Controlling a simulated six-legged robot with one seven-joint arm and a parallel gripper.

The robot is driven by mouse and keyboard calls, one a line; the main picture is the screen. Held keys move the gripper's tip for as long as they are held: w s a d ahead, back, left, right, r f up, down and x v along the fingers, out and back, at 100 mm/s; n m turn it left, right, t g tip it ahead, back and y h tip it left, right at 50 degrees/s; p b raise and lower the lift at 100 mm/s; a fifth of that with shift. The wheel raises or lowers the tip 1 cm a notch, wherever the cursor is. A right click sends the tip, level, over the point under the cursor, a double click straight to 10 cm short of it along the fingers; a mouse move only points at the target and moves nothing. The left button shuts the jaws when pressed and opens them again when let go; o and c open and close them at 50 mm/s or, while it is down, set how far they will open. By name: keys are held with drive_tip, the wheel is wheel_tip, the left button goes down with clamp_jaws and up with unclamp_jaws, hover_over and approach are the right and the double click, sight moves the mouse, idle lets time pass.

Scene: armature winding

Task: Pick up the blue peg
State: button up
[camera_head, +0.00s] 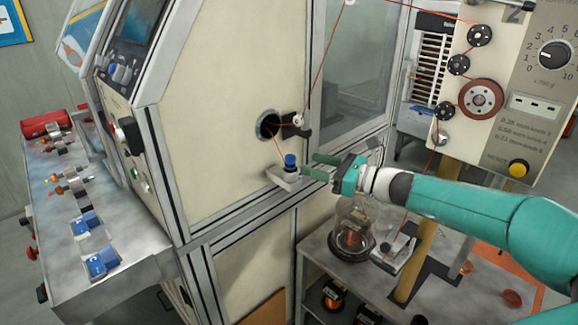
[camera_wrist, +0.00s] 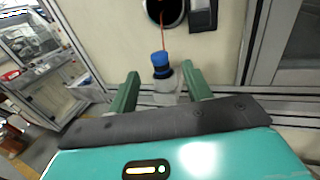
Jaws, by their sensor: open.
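The blue peg (camera_head: 290,160) stands upright in a small pale holder (camera_head: 285,178) on the front of the cream machine cabinet. In the wrist view the blue peg (camera_wrist: 158,62) shows just beyond and between the fingertips, with its grey lower part in the holder. My gripper (camera_head: 314,166) is open, to the right of the peg in the head view, with its green fingers pointing toward it. In the wrist view my gripper (camera_wrist: 160,82) has one finger on each side of the peg's line, apart from it. I cannot tell whether a finger touches the holder.
A black bracket (camera_head: 296,132) juts out above the peg.

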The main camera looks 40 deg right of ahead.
sight(291, 156)
drive_tip(key=x, duration=0.7)
drive_tip(key=shift+w+a, duration=0.1)
drive_tip(key=shift+w, duration=0.05)
clamp_jaws()
